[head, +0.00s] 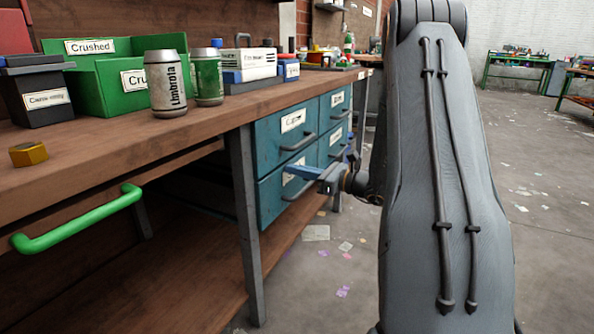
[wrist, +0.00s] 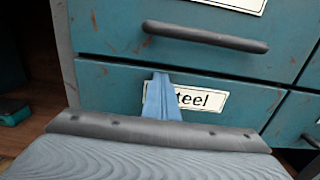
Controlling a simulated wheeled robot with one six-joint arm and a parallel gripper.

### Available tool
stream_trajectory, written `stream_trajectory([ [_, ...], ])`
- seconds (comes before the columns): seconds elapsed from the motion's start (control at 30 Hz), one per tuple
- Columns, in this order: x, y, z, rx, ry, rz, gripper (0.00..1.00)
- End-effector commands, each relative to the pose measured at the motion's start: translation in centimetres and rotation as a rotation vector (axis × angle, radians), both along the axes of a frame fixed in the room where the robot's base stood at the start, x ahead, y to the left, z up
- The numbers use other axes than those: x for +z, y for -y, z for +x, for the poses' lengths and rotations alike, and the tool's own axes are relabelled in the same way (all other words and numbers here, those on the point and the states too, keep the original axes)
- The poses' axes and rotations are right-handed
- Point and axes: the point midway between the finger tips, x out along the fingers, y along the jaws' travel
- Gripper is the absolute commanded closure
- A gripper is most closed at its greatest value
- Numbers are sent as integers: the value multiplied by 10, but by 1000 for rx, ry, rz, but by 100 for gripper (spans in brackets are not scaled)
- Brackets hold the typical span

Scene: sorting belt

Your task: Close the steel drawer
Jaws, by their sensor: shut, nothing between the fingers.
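The steel drawer is the lower left teal drawer (head: 270,203) of the cabinet under the workbench. Its white label, partly covered by my fingers, shows "teel" in the wrist view (wrist: 205,98). My gripper (head: 303,172) is shut and empty, with its blue fingers pointing at the drawer front. In the wrist view the fingertips (wrist: 160,76) overlap the label's left part, near the drawer's upper edge. I cannot tell whether they touch the front. The drawer front looks close to flush with the one above; a small gap cannot be ruled out. Its handle is hidden in the wrist view.
The drawer above (wrist: 100,30) has a dark protruding handle (wrist: 205,37). A bench leg (head: 245,200) stands left of the cabinet. A green rail handle (head: 80,220) juts from the bench front. The floor (head: 545,200) to the right is open, with scattered paper scraps.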

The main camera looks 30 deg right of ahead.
Motion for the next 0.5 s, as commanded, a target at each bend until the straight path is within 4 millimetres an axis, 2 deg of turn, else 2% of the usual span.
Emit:
stream_trajectory([
  [0.17,3,17,-19,-1,-2,2,100],
  [0.5,2,58,-80,-2,-2,6,100],
])
